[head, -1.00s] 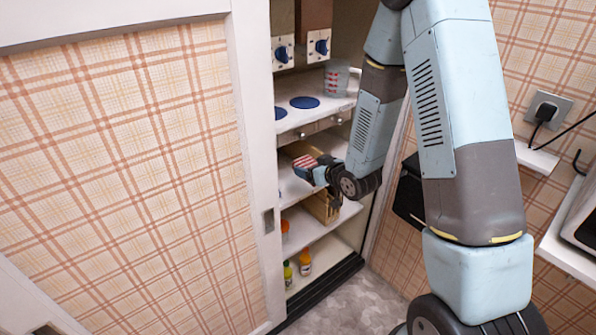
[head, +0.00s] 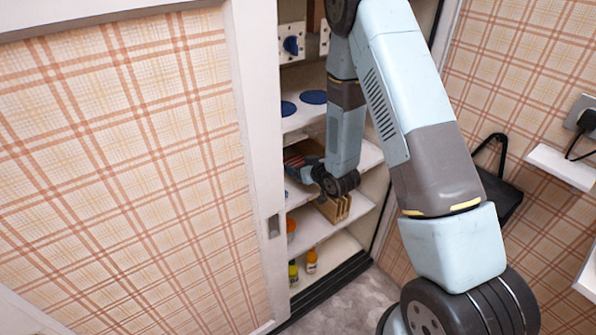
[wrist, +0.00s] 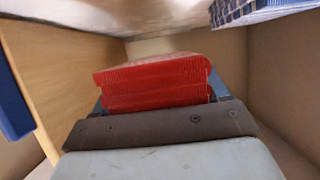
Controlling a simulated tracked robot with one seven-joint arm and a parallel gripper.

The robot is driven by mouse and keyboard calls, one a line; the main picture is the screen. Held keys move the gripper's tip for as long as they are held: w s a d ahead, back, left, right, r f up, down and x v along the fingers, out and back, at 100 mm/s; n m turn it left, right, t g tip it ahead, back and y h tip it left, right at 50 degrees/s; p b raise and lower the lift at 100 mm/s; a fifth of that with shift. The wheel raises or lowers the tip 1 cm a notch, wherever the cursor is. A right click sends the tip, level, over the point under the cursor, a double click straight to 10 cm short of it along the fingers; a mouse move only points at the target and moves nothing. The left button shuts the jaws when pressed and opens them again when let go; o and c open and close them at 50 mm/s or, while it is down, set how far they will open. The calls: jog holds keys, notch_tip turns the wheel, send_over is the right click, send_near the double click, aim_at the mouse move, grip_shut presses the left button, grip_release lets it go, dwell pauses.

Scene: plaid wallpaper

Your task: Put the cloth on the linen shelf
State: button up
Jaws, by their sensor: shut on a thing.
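The red folded cloth (wrist: 150,85) is in front of my gripper (wrist: 155,98) in the wrist view. My gripper is shut on it, with blue finger parts showing at both sides. In the head view my gripper (head: 300,166) reaches into the open cupboard at a middle shelf (head: 300,192), left of my arm. There the cloth is small and mostly hidden by my wrist and the door edge. The wrist view shows the cloth inside a compartment, apart from its side walls. I cannot tell whether it touches the shelf.
A wooden panel (wrist: 60,75) stands at the left in the wrist view, and a blue-white checked thing (wrist: 255,10) at upper right. In the head view a wooden rack (head: 336,207) and bottles (head: 311,260) stand on lower shelves. The sliding door (head: 245,150) edges the opening at left.

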jog(key=shift+w+f, duration=0.8)
jog(key=shift+f, duration=0.05)
notch_tip(320, 180, down, 3)
jog(key=shift+w+d+r, duration=0.1)
jog(key=shift+w+r, duration=0.05)
jog(key=shift+r, duration=0.05)
jog(key=shift+f, duration=0.35)
jog(key=shift+f, duration=0.1)
jog(key=o, duration=1)
jog(key=shift+o, duration=0.2)
